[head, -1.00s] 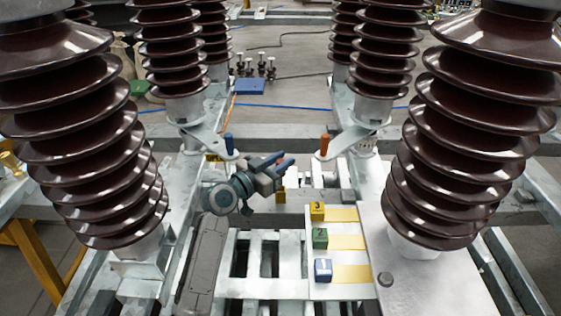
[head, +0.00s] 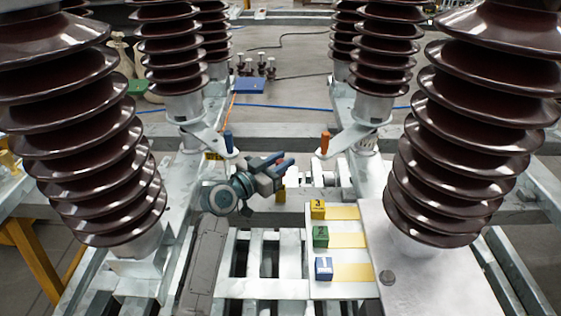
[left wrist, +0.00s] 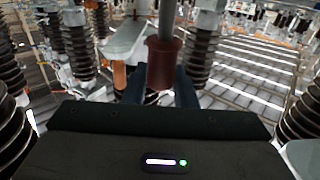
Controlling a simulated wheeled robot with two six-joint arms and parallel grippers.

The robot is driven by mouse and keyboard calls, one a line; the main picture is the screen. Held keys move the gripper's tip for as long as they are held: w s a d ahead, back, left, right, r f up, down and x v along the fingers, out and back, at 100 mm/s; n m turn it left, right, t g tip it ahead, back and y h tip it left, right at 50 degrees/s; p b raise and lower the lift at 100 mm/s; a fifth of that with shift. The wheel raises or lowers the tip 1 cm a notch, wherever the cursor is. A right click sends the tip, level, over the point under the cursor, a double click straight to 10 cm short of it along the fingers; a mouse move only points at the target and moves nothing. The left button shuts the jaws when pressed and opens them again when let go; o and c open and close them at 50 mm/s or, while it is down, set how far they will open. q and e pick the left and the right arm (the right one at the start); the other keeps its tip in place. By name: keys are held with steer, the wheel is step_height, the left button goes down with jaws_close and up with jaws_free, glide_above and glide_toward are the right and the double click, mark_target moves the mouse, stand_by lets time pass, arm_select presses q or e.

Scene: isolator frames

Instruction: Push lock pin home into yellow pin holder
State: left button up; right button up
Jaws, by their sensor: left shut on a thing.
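My left gripper (head: 280,163) reaches in from the left at mid-frame. Its blue fingers are shut on a dark red piece, which I take to be the lock pin's grip. In the left wrist view the red grip (left wrist: 163,62) sits between the fingers, with a grey rod running from it. A small yellow piece (head: 281,193), which may be the pin holder, stands just below the gripper, partly hidden. Whether the pin touches it or is inside it, I cannot tell. My right gripper is not in view.
Large brown ribbed insulators (head: 465,130) flank the space. Yellow (head: 317,209), green (head: 320,236) and blue (head: 323,268) blocks sit on a plate at the lower right.

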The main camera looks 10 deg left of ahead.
arm_select(q)
steer(key=shift+f+b, duration=2.1)
steer(key=shift+f, duration=0.15)
steer(key=o, duration=1.1)
step_height(320, 180, up, 4)
steer(key=shift+f, duration=0.15)
steer(key=s+d, duration=0.1)
steer(key=s, duration=0.4)
steer(key=s+d+r, duration=0.1)
steer(key=s, duration=0.4)
steer(key=s+d, duration=0.1)
steer(key=s, duration=0.4)
steer(key=shift+s+d+r, duration=0.1)
steer(key=shift+s+r, duration=0.05)
steer(key=shift+s, duration=0.2)
